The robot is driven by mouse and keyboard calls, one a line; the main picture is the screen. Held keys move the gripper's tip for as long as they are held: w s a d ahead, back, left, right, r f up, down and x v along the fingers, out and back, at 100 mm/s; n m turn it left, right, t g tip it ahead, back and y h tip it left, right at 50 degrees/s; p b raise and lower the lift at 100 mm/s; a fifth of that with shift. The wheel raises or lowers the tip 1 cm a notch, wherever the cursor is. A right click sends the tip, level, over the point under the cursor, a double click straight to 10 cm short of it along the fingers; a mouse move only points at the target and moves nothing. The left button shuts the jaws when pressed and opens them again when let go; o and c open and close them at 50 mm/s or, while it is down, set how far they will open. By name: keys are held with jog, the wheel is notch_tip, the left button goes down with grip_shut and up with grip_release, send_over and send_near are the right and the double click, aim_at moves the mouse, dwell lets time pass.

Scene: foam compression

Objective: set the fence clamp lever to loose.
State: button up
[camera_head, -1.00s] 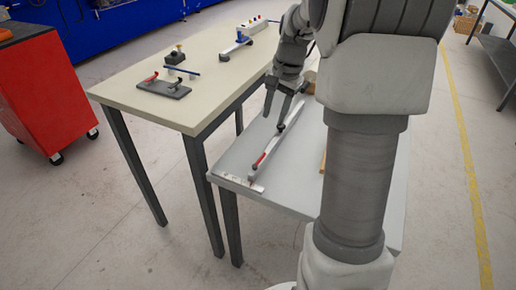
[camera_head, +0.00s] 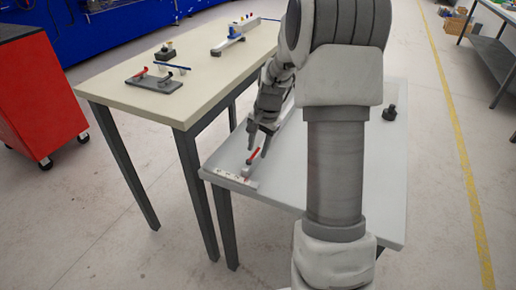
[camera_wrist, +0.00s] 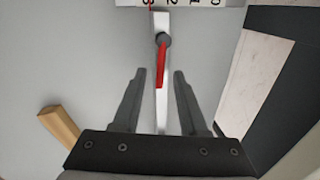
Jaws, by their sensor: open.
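The fence (camera_head: 246,171) is a pale bar on the lower grey-white table, and it shows as a white strip in the wrist view (camera_wrist: 162,112). Its red clamp lever (camera_head: 253,156) is near the end by the number scale (camera_head: 228,176). In the wrist view the red lever (camera_wrist: 161,68) runs from a dark round pivot (camera_wrist: 163,39) back along the bar, nearly in line with it. My gripper (camera_head: 258,149) is open above the bar. In the wrist view its fingertips (camera_wrist: 160,72) are on either side of the lever, with gaps on both sides. Contact is not visible.
A wooden piece (camera_wrist: 59,123) lies left of my gripper in the wrist view. A dark knob-like object (camera_head: 390,113) stands on the right of the lower table. The higher table (camera_head: 115,90) holds another red-lever fixture (camera_head: 154,82) and a blue-white device (camera_head: 228,45).

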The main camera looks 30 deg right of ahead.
grip_shut()
dwell(0.3)
jog(key=shift+w+a+r+n+p, duration=0.1)
jog(key=shift+w+r+n+p, duration=0.1)
jog(key=shift+n+p, duration=0.4)
jog(key=shift+w+f+n+p, duration=0.15)
jog(key=shift+n+p, duration=0.25)
